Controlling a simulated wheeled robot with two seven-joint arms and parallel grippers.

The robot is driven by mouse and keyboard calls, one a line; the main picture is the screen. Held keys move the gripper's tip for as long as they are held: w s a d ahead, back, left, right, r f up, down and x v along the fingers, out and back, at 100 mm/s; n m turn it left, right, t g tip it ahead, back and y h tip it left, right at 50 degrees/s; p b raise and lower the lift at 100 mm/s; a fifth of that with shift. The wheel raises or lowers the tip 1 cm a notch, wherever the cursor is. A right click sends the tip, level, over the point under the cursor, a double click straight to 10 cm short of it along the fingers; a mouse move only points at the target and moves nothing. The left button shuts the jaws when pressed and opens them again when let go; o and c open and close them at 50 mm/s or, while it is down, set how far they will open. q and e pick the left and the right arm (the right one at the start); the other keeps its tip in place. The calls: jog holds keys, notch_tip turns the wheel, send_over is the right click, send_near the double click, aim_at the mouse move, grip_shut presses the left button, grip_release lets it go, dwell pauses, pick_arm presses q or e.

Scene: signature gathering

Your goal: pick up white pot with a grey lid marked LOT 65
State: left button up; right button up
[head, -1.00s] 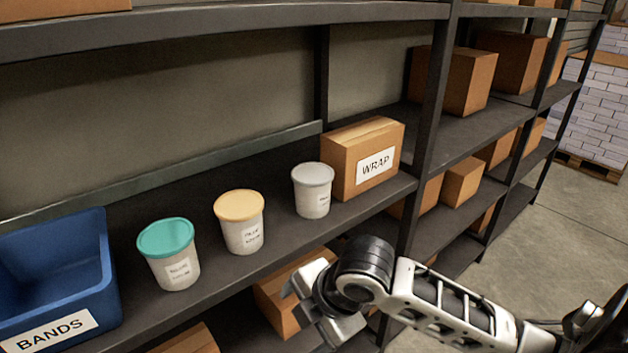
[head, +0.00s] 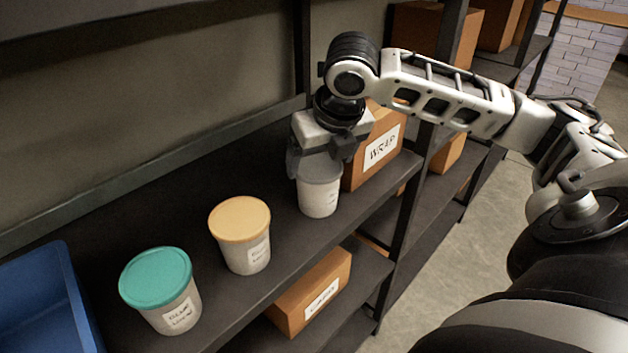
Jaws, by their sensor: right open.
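The white pot with a grey lid (head: 319,195) stands upright on the dark shelf, in front of the WRAP box. The print on its label is too small to read. My right gripper (head: 321,170) is over it, pointing down, with its open fingers at either side of the lid. The gripper hides part of the lid, and I cannot tell whether the fingers touch it. My left gripper is not in view.
A white pot with a yellow lid (head: 243,240) and one with a teal lid (head: 162,295) stand to the left. A blue bin (head: 40,290) is at far left. The WRAP box (head: 376,150) is close on the right. A cardboard box (head: 312,295) sits on the shelf below.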

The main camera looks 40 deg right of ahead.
aim_at(318, 165)
jog(key=x, duration=0.5)
jog(key=shift+a, duration=0.1)
jog(key=c, duration=0.9)
jog(key=shift+r, duration=0.1)
